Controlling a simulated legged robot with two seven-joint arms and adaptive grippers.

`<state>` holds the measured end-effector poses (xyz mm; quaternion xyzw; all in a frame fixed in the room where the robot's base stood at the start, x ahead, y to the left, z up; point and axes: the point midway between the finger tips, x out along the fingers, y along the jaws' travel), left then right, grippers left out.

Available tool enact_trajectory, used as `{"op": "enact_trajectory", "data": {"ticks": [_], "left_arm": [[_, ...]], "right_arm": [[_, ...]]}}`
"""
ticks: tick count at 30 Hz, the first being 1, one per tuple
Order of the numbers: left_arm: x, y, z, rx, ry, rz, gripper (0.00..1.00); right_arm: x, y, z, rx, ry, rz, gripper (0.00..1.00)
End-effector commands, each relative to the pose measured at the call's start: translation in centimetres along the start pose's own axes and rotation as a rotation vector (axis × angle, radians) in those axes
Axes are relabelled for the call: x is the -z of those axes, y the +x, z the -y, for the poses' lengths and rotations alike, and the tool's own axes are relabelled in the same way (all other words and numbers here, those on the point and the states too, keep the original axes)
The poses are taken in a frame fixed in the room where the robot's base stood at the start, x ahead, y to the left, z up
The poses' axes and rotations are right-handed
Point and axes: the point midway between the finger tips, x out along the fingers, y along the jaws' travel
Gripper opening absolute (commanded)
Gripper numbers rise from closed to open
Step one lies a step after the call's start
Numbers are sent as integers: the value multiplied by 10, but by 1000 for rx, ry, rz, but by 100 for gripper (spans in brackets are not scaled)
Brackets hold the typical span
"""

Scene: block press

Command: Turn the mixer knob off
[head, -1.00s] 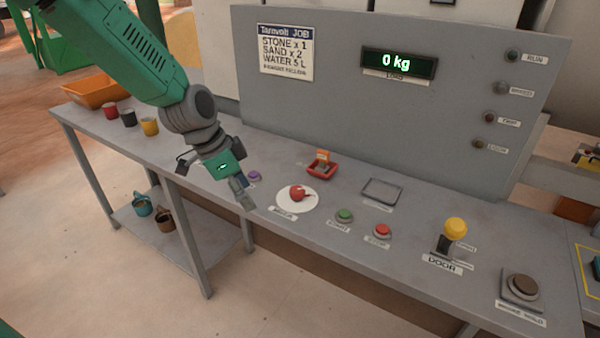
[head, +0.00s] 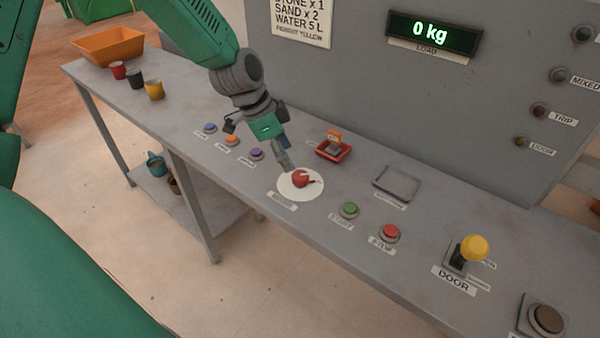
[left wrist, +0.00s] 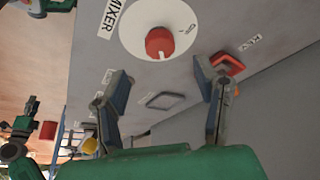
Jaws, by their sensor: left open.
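The mixer knob (head: 302,180) is a red knob on a round white dial plate (head: 288,189) set in the grey bench top. In the left wrist view the red knob (left wrist: 159,43) sits above and between the fingers, on the dial (left wrist: 135,35) next to a MIXER label (left wrist: 112,14). My left gripper (head: 283,160) is close behind the knob in the head view. In the left wrist view its two fingers (left wrist: 164,82) are spread and empty, apart from the knob.
A red key holder (head: 333,150) is right of the gripper. Green (head: 349,210) and red (head: 390,232) buttons, a grey pad (head: 397,183) and a yellow-topped door lever (head: 474,248) are to the right. Blue, orange and purple buttons (head: 256,154) are left. The display reads 0 kg.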

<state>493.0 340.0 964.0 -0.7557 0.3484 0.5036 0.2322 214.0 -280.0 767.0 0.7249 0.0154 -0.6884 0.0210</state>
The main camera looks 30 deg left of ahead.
Motion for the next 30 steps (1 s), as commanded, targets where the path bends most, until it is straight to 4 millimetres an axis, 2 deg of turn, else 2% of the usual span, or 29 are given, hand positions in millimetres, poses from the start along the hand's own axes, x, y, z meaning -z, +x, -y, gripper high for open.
{"op": "enact_trajectory", "data": {"ticks": [1, 3, 10, 15, 23, 24, 28, 30], "left_arm": [[-1, 14, 0, -3, -1, 3, 56], [-1, 29, 0, -2, -2, 3, 56], [0, 62, -2, 0, 0, 2, 56], [0, 73, -1, 2, 1, 0, 56], [0, 74, 0, 1, 0, -1, 56], [0, 74, 0, 1, 0, -1, 53], [0, 74, 0, 2, 0, -1, 7], [0, 74, 0, 2, 0, -1, 7]], "right_arm": [[0, 1, 0, 0, 0, 0, 40], [0, 2, 0, 0, 0, -1, 40], [0, 4, 0, 0, 0, -1, 40], [0, 4, 0, 0, 0, -1, 40], [0, 4, 0, 0, 0, -1, 40], [0, 4, 0, 0, 0, -1, 40], [0, 4, 0, 0, 0, -2, 40], [0, 4, 0, 0, 0, -2, 40]]}}
